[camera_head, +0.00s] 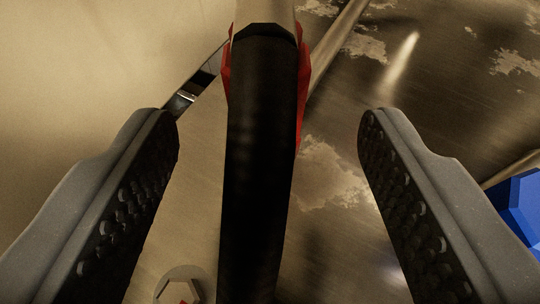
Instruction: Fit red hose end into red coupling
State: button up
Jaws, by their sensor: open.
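My gripper (269,125) is open, with one grey finger on each side and dark studded pads facing inward. A thick black hose (262,170) runs up the picture between the fingers, with clear gaps on both sides. Neither finger touches it. Behind the hose's upper end, red faceted edges (303,75) show on both sides; I cannot tell whether they belong to the hose end or to the red coupling. A pale, smooth cylindrical part (265,12) continues above the black end at the top edge.
A blue faceted part (522,205) stands at the right edge, beyond the right finger. A pale round fitting with a bit of red (182,284) is at the bottom. A pipe (338,45) runs diagonally behind the hose. The back surface is stained metal.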

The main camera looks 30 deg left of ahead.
jog(key=v, duration=0.8)
jog(key=shift+p, duration=0.3)
jog(key=shift+d+r, duration=0.1)
jog(key=shift+d, duration=0.05)
jog(key=w+d+r+t+h, duration=0.2)
jog(key=w+r, duration=0.2)
jog(key=r, duration=0.5)
jog(key=w+d+r+t+h, duration=0.1)
jog(key=w+r+h, duration=0.25)
jog(key=r, duration=0.65)
notch_tip(320, 180, up, 16)
jog(key=m+t+h, duration=0.2)
jog(key=h, duration=0.1)
jog(key=s+a+r+m+h, duration=0.1)
jog(key=s+r+m, duration=0.1)
jog(key=s+r, duration=0.3)
jog(key=s+a+r+m, duration=0.1)
jog(key=s+r, duration=0.2)
jog(key=r, duration=0.5)
jog(key=s+a+r+y, duration=0.1)
jog(key=s+a+r, duration=0.2)
jog(key=s, duration=0.3)
jog(key=s+a+r+m+g+y, duration=0.1)
jog(key=s+a+r+y, duration=0.1)
jog(key=s+a+r, duration=0.2)
jog(key=s+r, duration=0.2)
jog(key=s, duration=0.1)
jog(key=shift+a, duration=0.2)
